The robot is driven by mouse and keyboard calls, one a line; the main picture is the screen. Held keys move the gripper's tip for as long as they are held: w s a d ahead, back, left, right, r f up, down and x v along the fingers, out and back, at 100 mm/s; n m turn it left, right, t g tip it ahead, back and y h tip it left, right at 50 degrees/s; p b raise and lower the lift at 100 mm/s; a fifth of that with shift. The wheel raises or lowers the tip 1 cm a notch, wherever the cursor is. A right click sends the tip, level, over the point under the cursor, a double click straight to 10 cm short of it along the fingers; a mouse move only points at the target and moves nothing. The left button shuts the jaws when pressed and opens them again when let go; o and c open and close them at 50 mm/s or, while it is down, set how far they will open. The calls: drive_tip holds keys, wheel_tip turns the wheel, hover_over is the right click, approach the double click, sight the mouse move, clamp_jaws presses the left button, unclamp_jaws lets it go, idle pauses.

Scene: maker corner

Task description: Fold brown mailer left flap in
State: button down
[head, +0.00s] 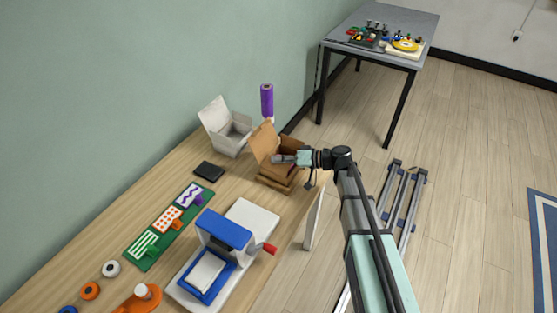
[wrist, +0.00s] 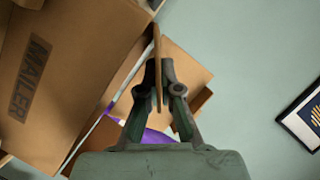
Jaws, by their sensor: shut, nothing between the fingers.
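The brown mailer (head: 275,180) is an open cardboard box at the far end of the workbench, with its lid (head: 263,142) standing up and tilted back. My gripper (head: 277,159) is over the box opening and hides part of the inside. In the wrist view a brown panel printed MAILER (wrist: 50,105) fills the left side. A thin brown flap (wrist: 157,42) shows nearly edge-on at my gripper's fingertips (wrist: 160,72). The fingers are shut with nothing held between them; whether they touch the flap is unclear.
A black pad (head: 209,171), a green board (head: 147,246) and a blue-and-white press (head: 226,232) lie nearer along the bench. Open floor lies to the right.

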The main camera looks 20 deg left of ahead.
drive_tip(key=shift+w+f+m+b, duration=0.15)
drive_tip(key=shift+f+m+b, duration=0.2)
drive_tip(key=shift+b, duration=0.3)
drive_tip(key=shift+m+y, duration=0.25)
drive_tip(key=shift+y, duration=0.05)
drive_tip(key=shift+r, duration=0.1)
drive_tip(key=c, duration=1.4)
unclamp_jaws()
drive_tip(key=shift+d, duration=0.15)
drive_tip(key=d, duration=0.4)
drive_tip(key=d+r, duration=0.1)
drive_tip(key=d, duration=0.2)
drive_tip(key=w+d+r, duration=0.1)
drive_tip(key=d, duration=0.3)
drive_tip(key=shift+w+d+r, duration=0.1)
drive_tip(key=shift+d+r, duration=0.05)
drive_tip(key=shift+d, duration=0.15)
